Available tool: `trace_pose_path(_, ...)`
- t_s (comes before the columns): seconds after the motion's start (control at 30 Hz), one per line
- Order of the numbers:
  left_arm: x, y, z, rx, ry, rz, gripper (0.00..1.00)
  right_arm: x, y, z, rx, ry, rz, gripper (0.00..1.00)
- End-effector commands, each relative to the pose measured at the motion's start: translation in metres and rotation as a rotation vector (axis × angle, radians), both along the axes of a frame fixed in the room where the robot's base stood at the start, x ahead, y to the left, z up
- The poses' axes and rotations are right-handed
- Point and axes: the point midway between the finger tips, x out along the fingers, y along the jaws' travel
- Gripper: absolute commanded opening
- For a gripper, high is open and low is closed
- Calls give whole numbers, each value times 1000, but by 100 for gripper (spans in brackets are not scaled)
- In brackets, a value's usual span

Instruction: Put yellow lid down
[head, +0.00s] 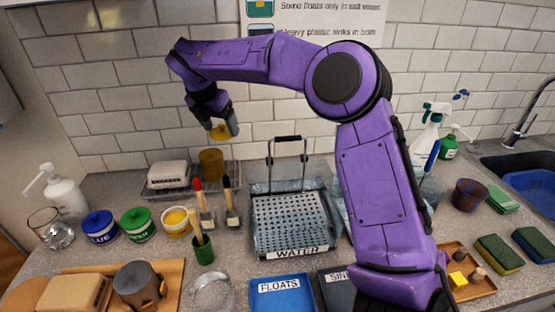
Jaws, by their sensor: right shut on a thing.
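My right gripper (221,127) is shut on the yellow lid (219,132). It holds the lid in the air near the tiled wall, above and behind the drying rack. The fingers hide part of the lid. An open pot of yellow paint (176,217) stands on the counter below and to the left. Its yellow paint shows from above. My left gripper is out of view.
A drying rack (165,193) at the back carries a white block and a brown cup (211,163). Lidded blue (99,226) and green (138,224) pots stand left of the yellow pot. Brushes (230,200) and a clear water tank (310,235) stand to its right.

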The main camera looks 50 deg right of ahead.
Motion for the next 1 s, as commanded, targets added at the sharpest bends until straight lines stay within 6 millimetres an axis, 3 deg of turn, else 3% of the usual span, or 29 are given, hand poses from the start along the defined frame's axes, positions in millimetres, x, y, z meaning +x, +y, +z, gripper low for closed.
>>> trace_pose_path(0.03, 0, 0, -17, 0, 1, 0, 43, -3, -13, -27, 4, 7, -93, 49)
trace_pose_path(0.2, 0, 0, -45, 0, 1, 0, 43, -17, -57, -84, -1, 10, -462, 49)
trace_pose_path(0.33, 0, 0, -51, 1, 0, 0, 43, -27, -77, -104, -16, 6, -636, 49)
trace_pose_path(0.8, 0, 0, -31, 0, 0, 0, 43, -29, -80, -188, -22, 7, -665, 49)
trace_pose_path(1.0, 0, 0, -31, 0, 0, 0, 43, -28, -80, -202, -20, 2, -664, 49)
